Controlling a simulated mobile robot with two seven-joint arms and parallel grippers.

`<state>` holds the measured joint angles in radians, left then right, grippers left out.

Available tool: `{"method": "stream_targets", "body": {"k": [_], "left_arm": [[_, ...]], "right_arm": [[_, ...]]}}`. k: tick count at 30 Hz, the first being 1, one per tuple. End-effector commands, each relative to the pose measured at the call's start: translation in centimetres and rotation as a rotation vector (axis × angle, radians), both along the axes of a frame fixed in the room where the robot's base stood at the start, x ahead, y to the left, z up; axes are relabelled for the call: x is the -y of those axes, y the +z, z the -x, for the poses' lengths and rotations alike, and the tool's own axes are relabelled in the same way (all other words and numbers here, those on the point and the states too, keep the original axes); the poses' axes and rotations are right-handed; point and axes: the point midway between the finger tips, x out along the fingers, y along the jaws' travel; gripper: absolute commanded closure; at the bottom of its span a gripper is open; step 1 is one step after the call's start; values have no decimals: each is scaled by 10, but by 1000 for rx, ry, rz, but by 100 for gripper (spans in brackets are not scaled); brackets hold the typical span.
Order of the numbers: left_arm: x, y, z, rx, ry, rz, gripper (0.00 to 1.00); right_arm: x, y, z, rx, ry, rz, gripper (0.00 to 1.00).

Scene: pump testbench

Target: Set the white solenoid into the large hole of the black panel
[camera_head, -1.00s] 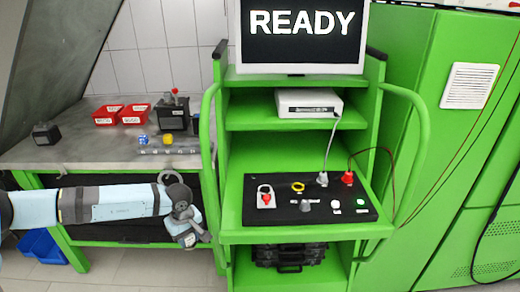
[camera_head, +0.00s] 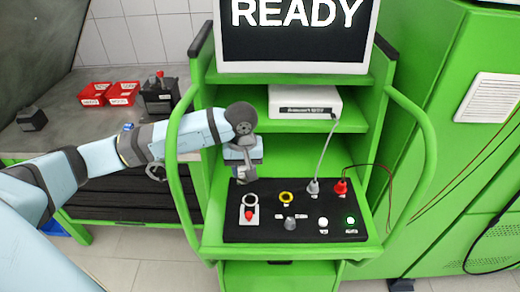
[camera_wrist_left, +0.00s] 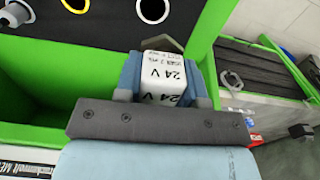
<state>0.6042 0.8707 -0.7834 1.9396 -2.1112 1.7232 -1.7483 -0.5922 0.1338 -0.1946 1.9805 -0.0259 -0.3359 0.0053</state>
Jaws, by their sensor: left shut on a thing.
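The white solenoid (camera_wrist_left: 163,75), marked "24 V", is between the blue fingers of my left gripper (camera_wrist_left: 165,80) in the left wrist view. The gripper is shut on it. In the head view, my left gripper (camera_head: 244,174) is over the back left edge of the black panel (camera_head: 265,229); the solenoid cannot be made out there. The panel also shows at the top left of the wrist view (camera_wrist_left: 108,22). A white-rimmed round opening (camera_wrist_left: 153,10) lies beyond the solenoid, apart from it; it shows at the panel's left in the head view (camera_head: 250,200). My right gripper is out of view.
The panel carries a yellow ring (camera_head: 286,198), a grey cable plug (camera_head: 313,187) and a red plug (camera_head: 341,187). Green cart handrails (camera_head: 430,150) stand on both sides. A monitor (camera_head: 295,40) and a white box (camera_head: 305,102) are behind. Red bins (camera_head: 123,93) are on the left bench.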

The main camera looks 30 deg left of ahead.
Motion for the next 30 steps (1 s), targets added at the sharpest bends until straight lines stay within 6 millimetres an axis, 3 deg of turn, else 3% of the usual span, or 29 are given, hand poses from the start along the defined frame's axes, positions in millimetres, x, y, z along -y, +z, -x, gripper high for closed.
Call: {"method": "stream_targets", "body": {"k": [4, 11, 30], "left_arm": [[11, 10, 0, 1, -48, -2, 81], [14, 7, 0, 3, -58, -1, 81], [13, -55, 1, 1, -57, -2, 81]], "right_arm": [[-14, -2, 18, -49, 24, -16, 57], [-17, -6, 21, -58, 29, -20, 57], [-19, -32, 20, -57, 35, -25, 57]]}}
